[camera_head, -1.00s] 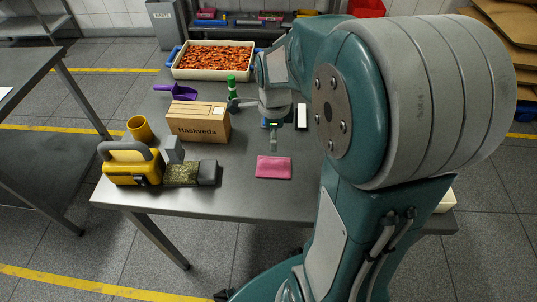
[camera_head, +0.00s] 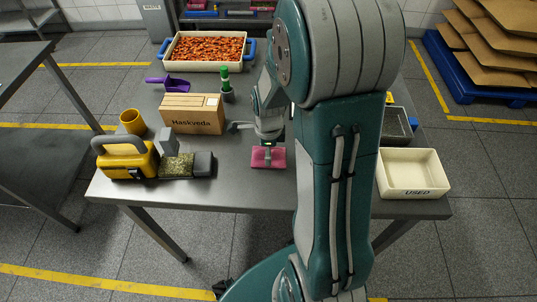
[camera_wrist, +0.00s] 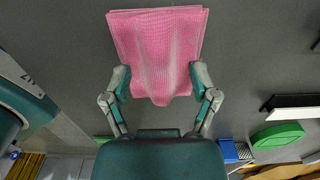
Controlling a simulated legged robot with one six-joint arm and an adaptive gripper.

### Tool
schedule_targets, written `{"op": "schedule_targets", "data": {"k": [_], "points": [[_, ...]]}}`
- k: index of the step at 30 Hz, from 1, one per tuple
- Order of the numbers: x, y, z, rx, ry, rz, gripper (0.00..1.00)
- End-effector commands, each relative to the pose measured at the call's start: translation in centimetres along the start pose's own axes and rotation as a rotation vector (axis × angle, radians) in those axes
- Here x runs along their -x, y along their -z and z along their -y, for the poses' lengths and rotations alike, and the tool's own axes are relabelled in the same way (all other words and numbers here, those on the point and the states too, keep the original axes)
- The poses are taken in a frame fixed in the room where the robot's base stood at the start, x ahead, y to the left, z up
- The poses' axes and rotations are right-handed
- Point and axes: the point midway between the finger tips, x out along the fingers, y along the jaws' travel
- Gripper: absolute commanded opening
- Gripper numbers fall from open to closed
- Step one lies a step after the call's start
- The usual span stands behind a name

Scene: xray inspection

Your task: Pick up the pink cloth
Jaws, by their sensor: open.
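The pink cloth (camera_head: 260,162) lies near the front edge of the table in the head view. It is a folded, textured piece. In the wrist view the pink cloth (camera_wrist: 160,35) fills the top middle, and its near part bulges down between the fingers. My gripper (camera_wrist: 160,80) is open, with one finger at each side of the cloth's near part. In the head view my gripper (camera_head: 268,152) is right over the cloth and hides part of it. I cannot tell whether the fingers touch the cloth.
A brown box (camera_head: 193,114), a yellow device (camera_head: 127,160) and a green-topped bottle (camera_head: 226,85) stand left of the cloth. A white bin marked USED (camera_head: 412,172) is at the right. A tray of orange pieces (camera_head: 207,68) is at the back. Bare table lies around the cloth.

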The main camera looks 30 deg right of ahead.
Motion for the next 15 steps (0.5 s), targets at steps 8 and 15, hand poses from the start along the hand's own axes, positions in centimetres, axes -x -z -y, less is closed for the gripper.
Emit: {"op": "schedule_targets", "data": {"k": [8, 15], "points": [[0.04, -0.01, 0.01, 0.000, 0.001, 0.000, 0.32], [0.03, 0.00, 0.00, 0.000, 0.000, 0.000, 0.02]]}}
